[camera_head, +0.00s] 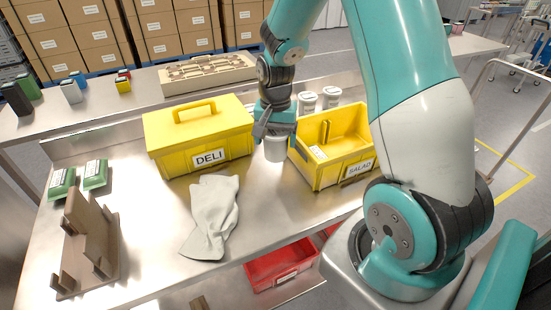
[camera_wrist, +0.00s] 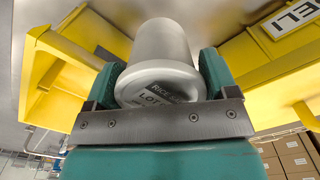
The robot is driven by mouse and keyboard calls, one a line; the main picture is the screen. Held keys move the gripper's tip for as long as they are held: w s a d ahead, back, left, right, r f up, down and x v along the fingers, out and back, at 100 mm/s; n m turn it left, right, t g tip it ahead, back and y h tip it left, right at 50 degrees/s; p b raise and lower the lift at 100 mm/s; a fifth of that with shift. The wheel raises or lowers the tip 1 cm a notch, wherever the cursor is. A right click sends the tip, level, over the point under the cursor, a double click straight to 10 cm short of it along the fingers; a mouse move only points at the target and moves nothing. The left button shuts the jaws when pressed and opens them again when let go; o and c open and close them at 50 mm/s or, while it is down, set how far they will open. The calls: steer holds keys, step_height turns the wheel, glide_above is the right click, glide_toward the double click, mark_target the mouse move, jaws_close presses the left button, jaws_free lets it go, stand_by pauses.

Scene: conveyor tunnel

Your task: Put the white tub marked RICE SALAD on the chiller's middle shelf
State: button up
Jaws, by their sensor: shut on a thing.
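My gripper (camera_head: 275,134) is shut on a white tub (camera_head: 275,153), between the yellow DELI box and the yellow SALAD bin. In the wrist view the tub (camera_wrist: 164,45) sits between the two teal fingers (camera_wrist: 160,76). Its lid faces the camera, with a dark label reading RICE and, partly hidden, a second word, with LOT below. I cannot tell whether the tub's base touches the steel table. I can make out no chiller or shelf for certain in either view.
The closed DELI box (camera_head: 198,138) stands left of my gripper, the open SALAD bin (camera_head: 352,130) right. Two white tubs (camera_head: 308,101) (camera_head: 331,94) stand behind. A grey cloth (camera_head: 211,218), brown rack (camera_head: 84,245) and green packs (camera_head: 62,184) lie left. A red bin (camera_head: 281,266) is below.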

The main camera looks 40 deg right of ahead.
step_height(320, 180, down, 8)
steer(key=shift+r+p, duration=0.1)
steer(key=shift+p, duration=0.2)
steer(key=o, duration=1)
